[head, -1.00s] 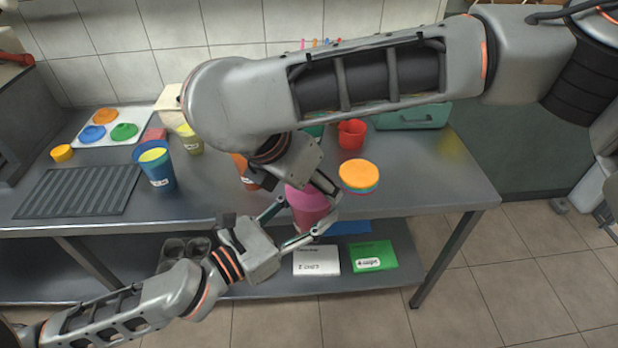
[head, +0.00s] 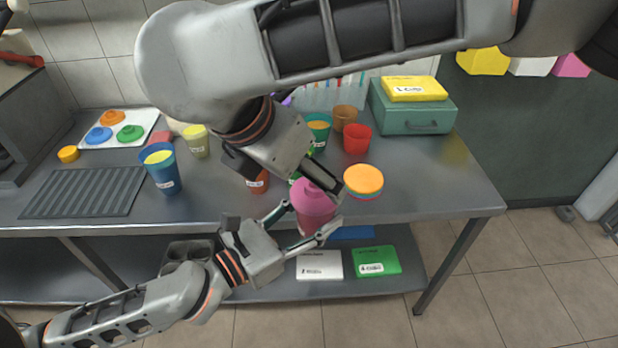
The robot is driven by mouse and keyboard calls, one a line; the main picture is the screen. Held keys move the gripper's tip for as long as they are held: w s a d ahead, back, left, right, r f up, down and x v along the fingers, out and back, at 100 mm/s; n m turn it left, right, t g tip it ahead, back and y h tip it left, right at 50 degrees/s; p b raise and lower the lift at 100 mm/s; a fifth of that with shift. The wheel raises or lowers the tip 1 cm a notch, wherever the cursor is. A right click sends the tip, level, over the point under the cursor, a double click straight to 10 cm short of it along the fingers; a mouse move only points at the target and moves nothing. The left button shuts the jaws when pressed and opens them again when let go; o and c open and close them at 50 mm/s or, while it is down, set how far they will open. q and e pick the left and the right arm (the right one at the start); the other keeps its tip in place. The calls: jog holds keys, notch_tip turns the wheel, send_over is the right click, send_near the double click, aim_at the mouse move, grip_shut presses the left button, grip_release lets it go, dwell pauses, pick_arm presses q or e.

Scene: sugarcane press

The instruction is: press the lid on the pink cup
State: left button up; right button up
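A stack of round lids, orange on top (head: 363,180), lies right of the cup. A blue cup (head: 163,170), red cup (head: 356,139) and green cup (head: 319,130) stand on the table. A teal case (head: 415,115) is at the back right. The table's right front is clear.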

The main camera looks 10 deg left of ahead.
pick_arm(q)
jog(key=shift+r, duration=0.1)
pick_arm(e)
jog(key=shift+s+a+r, duration=0.1)
jog(key=shift+s+r, duration=0.2)
jog(key=shift+r, duration=0.15)
